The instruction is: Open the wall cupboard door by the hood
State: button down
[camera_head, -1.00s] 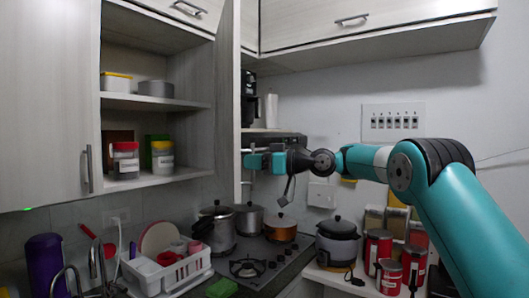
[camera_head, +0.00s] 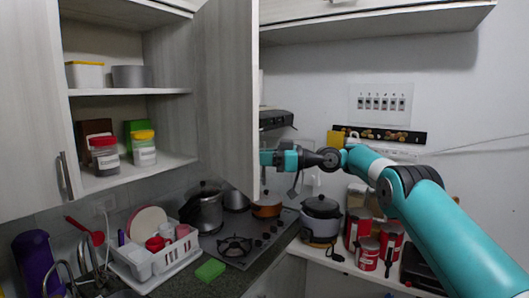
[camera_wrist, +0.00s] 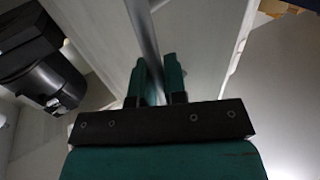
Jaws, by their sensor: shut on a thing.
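The wall cupboard door by the hood (camera_head: 226,90) stands swung out from its cupboard in the head view, and shelves show inside to its left. My gripper (camera_wrist: 158,80) is shut on the door's metal bar handle (camera_wrist: 143,38) in the wrist view, one finger on each side of the bar. In the head view my gripper (camera_head: 265,158) is at the door's outer edge, and the door hides the fingertips and the handle. The dark range hood (camera_head: 277,119) is partly hidden behind the door.
Inside the cupboard (camera_head: 130,92) are shelves with jars and containers. Below are a stove (camera_head: 240,245) with pots, a white dish rack (camera_head: 155,262) and a rice cooker (camera_head: 320,220). Red canisters (camera_head: 368,254) stand at the right. Another cupboard door (camera_head: 30,110) is shut at the left.

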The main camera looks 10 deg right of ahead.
jog(key=shift+f, duration=0.35)
jog(key=c, duration=1.2)
grip_release()
jog(key=shift+d, duration=0.1)
jog(key=shift+r, duration=0.1)
jog(key=shift+b, duration=0.55)
